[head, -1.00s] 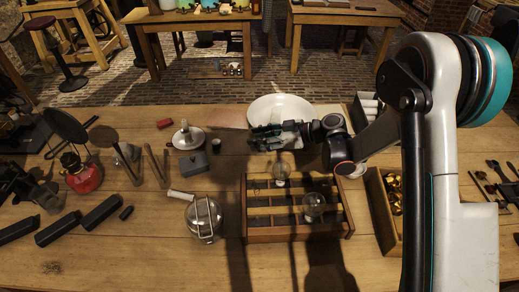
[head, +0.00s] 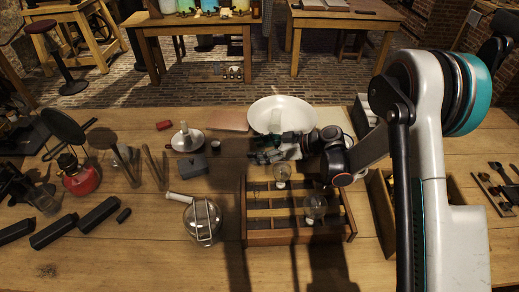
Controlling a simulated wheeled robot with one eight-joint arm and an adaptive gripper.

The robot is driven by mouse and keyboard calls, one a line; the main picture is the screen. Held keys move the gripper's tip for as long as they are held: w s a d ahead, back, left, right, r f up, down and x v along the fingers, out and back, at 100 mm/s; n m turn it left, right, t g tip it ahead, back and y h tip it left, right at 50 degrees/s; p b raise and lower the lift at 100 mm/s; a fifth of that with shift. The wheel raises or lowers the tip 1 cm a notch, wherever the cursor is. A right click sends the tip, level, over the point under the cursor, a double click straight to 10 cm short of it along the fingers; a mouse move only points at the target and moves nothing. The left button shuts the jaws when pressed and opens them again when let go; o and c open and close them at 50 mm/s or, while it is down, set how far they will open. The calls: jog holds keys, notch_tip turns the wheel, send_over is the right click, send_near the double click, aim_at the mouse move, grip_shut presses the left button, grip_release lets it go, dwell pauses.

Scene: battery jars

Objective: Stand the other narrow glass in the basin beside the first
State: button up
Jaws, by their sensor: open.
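The white basin (head: 297,108) stands at the back middle of the table. A pale, see-through upright shape in it, near its front, looks like a narrow glass (head: 275,122). A slatted wooden rack (head: 300,238) stands in front of the basin. It holds a clear rounded glass (head: 282,174) at its back edge and another clear glass (head: 315,207) at right of centre. I cannot tell which glass in the rack is narrow. My gripper (head: 258,154) is open, pointing left, between the basin and the rack's back edge. It shows no glass between its fingers.
A round lidded glass vessel (head: 203,222) stands left of the rack. A candle holder (head: 186,141) and a grey block (head: 193,166) stand left of my gripper. A wooden box (head: 380,210) is close on the rack's right.

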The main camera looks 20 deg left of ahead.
jog(key=shift+r, duration=0.1)
jog(key=shift+d+r+p, duration=0.2)
jog(key=shift+d+p, duration=0.05)
jog(key=shift+p, duration=0.05)
jog(key=p+v, duration=0.3)
jog(key=v, duration=0.8)
jog(key=shift+d, duration=0.2)
jog(key=s+d+r+m+t+h, duration=0.25)
jog(key=s+d+r+m, duration=0.2)
jog(key=r, duration=0.35)
jog(key=s+d+r+m+t+h, duration=0.1)
jog(key=s+d+r+m+h, duration=0.2)
jog(key=d+r+m+h, duration=0.25)
jog(key=s+d+r+m+t+h, duration=0.2)
jog(key=s+d+r+m, duration=0.1)
jog(key=s+d, duration=0.5)
jog(key=s+d+r+m+t+h, duration=0.1)
jog(key=s+d+r+m+h, duration=0.2)
jog(key=s+d+m, duration=0.2)
jog(key=s+d, duration=0.3)
jog(key=s, duration=0.1)
jog(key=shift+s+t, duration=0.15)
jog(key=shift+t, duration=0.2)
jog(key=shift+o, duration=0.5)
jog(key=shift+s+d+h, duration=0.25)
jog(key=shift+h, duration=0.05)
